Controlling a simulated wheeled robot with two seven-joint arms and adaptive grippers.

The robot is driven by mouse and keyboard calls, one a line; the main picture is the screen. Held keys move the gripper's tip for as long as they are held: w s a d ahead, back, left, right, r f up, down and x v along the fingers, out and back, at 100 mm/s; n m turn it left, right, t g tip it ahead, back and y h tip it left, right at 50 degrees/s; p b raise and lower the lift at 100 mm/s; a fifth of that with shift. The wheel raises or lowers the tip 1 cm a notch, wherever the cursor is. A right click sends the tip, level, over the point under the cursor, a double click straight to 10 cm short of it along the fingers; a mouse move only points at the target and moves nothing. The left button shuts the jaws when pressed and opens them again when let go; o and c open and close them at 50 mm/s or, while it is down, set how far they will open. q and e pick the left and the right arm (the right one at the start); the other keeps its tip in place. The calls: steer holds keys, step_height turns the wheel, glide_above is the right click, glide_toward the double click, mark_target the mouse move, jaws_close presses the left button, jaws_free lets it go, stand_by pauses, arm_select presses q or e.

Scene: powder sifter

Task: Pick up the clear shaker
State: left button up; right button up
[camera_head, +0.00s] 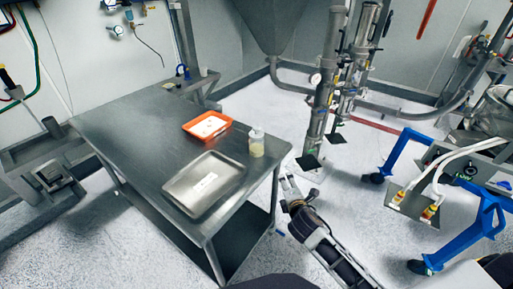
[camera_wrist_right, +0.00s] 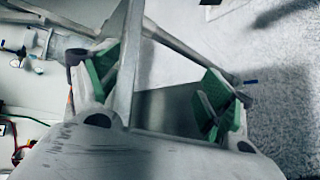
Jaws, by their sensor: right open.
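The clear shaker (camera_head: 256,146) is a small upright see-through container with a pale lid and yellowish lower part. It stands near the right edge of the steel table (camera_head: 140,135) in the head view. My right gripper (camera_head: 300,186) is open and empty, off the table's right side, to the right of and nearer than the shaker, not touching it. In the right wrist view its green-padded fingers (camera_wrist_right: 160,90) are spread apart. I cannot make out the shaker in that view. My left gripper is not in view.
An orange tray (camera_head: 188,128) with white contents lies left of the shaker. A shallow metal tray (camera_head: 172,187) with a white label lies in front of it. Vertical pipes (camera_head: 319,118) stand behind, and a blue-legged frame (camera_head: 398,150) stands at right. The table's left part is clear.

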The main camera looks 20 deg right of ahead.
mark_target(260, 146)
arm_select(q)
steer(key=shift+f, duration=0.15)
arm_select(e)
steer(key=w+a+r+n+t+y, duration=0.2)
steer(key=w+r+n, duration=0.1)
steer(key=n, duration=0.6)
steer(key=w+a+r+n+t+y, duration=0.2)
steer(key=w+r+n+t+y, duration=0.1)
steer(key=n, duration=0.6)
steer(key=shift+w+a+r+n+y, duration=0.35)
steer(key=shift+w+r, duration=0.3)
steer(key=shift+r, duration=0.25)
steer(key=shift+d, duration=0.1)
steer(key=shift+w+a, duration=0.15)
steer(key=shift+w, duration=0.7)
steer(key=shift+w+a, duration=0.1)
steer(key=shift+w, duration=0.7)
steer(key=shift+w+a, duration=0.2)
steer(key=shift+w, duration=1.1)
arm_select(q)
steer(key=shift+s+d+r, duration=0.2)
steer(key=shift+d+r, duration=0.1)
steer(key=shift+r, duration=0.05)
arm_select(e)
steer(key=shift+w+a, duration=0.15)
steer(key=shift+w, duration=1.15)
steer(key=shift+w, duration=0.15)
